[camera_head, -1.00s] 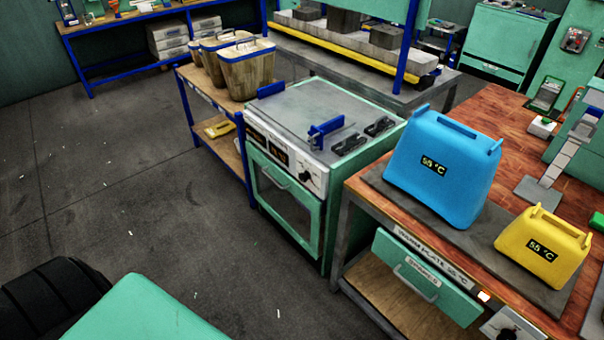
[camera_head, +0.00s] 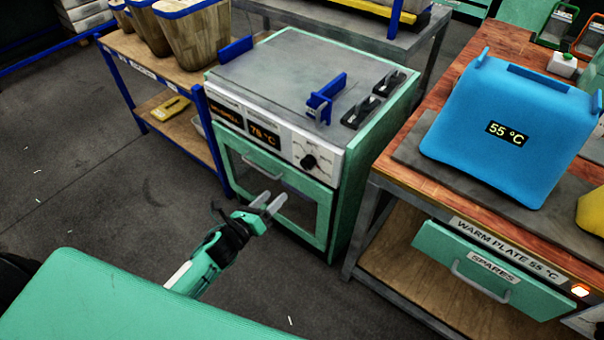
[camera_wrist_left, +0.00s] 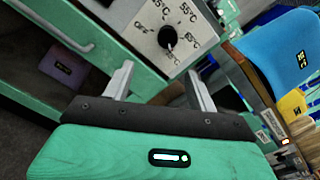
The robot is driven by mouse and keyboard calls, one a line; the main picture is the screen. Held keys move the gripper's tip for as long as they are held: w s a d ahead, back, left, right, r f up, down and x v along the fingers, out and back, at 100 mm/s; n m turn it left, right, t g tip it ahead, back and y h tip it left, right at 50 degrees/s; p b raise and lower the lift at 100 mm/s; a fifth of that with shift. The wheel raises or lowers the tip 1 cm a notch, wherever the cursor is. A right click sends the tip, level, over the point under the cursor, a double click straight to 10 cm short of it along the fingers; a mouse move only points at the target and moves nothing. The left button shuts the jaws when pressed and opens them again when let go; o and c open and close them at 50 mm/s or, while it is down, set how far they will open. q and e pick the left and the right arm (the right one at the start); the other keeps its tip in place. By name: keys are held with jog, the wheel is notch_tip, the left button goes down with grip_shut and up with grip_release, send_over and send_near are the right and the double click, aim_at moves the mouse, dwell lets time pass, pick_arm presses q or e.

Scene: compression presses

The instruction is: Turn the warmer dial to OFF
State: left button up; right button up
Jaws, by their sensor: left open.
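The warmer (camera_head: 280,110) is a green cabinet with a grey top and a display reading 78 °C. Its black dial (camera_head: 309,161) sits on the white front panel, right of the display. In the left wrist view the dial (camera_wrist_left: 167,38) shows close up, with marks for Off and several temperatures around it; its exact setting is hard to read. My left gripper (camera_head: 273,203) is open and empty in front of the warmer door, below and left of the dial. In the left wrist view its fingers (camera_wrist_left: 158,80) point toward the panel, apart from the dial. My right gripper is not in view.
A blue clamp (camera_head: 326,97) stands on the warmer top. The bench with the blue 55 °C container (camera_head: 508,130) and spares drawer (camera_head: 490,268) is at right. Floor in front is clear.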

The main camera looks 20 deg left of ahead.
aim_at(304, 165)
pick_arm(q)
jog(key=shift+m, duration=0.4)
jog(key=x, duration=0.4)
jog(key=r+x, duration=0.1)
jog(key=x, duration=0.8)
jog(key=shift+s+d+r+p, duration=0.1)
jog(key=shift+d+r+p, duration=0.2)
jog(key=shift+r+p, duration=0.1)
jog(key=shift+w+d, duration=0.15)
jog(key=shift+w, duration=0.3)
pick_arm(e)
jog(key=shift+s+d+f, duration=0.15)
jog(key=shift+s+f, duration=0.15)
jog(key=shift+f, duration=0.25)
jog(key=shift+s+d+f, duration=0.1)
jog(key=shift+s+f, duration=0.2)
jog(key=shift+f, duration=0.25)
pick_arm(q)
jog(key=c, duration=1)
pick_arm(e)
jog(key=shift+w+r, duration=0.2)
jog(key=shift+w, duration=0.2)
